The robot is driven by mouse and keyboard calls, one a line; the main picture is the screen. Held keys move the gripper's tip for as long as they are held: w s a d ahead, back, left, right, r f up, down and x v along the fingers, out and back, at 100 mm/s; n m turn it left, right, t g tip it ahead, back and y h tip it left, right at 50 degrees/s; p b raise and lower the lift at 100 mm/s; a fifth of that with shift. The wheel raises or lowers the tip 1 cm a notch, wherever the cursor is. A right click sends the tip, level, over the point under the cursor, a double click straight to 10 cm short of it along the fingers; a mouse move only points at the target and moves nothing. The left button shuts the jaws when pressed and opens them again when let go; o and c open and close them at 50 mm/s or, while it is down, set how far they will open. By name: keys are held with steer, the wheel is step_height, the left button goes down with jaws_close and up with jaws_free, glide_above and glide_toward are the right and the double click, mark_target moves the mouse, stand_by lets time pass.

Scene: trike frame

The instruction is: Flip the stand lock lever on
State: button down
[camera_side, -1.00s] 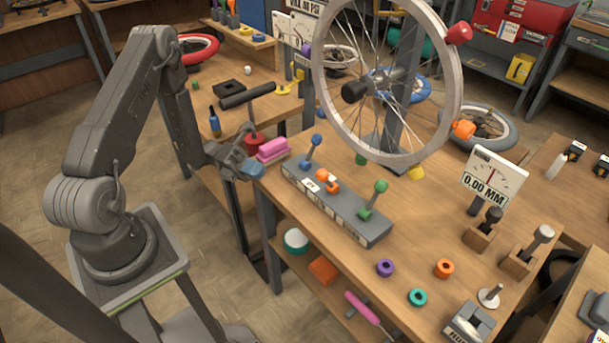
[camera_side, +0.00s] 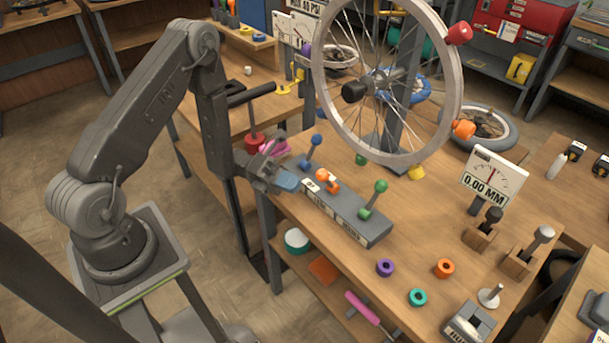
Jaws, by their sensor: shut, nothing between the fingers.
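A grey lever block (camera_side: 345,215) lies along the front edge of the workbench. It carries a blue lever (camera_side: 314,147), an orange lever (camera_side: 328,181) and a green lever (camera_side: 375,198). The blue and green levers stand up, tilted, with round knobs on top; the orange one lies low. The labels on the block are too small to read, so I cannot tell which is the stand lock lever. My gripper (camera_side: 290,182) is shut and empty, with bluish fingertips. It is at the left end of the block, beside the blue lever's foot, and hides that end; contact cannot be told.
A spoked wheel (camera_side: 447,125) stands on a truing stand behind the block, with a 0.00 MM gauge (camera_side: 492,175) to its right. Pink blocks (camera_side: 276,147) lie behind my gripper. Purple (camera_side: 385,268), orange (camera_side: 445,268) and teal rings (camera_side: 418,297) lie front right.

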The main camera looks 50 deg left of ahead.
steer(key=shift+w+d+r, duration=0.2)
steer(key=shift+w, duration=0.3)
steer(key=shift+w+d+r, duration=0.25)
steer(key=shift+w, duration=0.3)
steer(key=shift+w+d+r, duration=0.2)
steer(key=shift+w, duration=0.3)
steer(key=shift+w+r+n, duration=0.3)
steer(key=shift+r+n, duration=0.05)
steer(key=shift+n, duration=0.25)
steer(key=w+n, duration=0.1)
steer(key=w+r+n+y, duration=0.1)
steer(key=n, duration=0.1)
steer(key=w+r+n+y, duration=0.1)
steer(key=n, duration=0.1)
steer(key=shift+w, duration=0.25)
steer(key=w+n+g+y, duration=0.1)
steer(key=w+n, duration=0.2)
steer(key=n, duration=0.1)
steer(key=shift+w+r, duration=0.1)
steer(key=shift+w, duration=0.4)
steer(key=shift+w, duration=0.15)
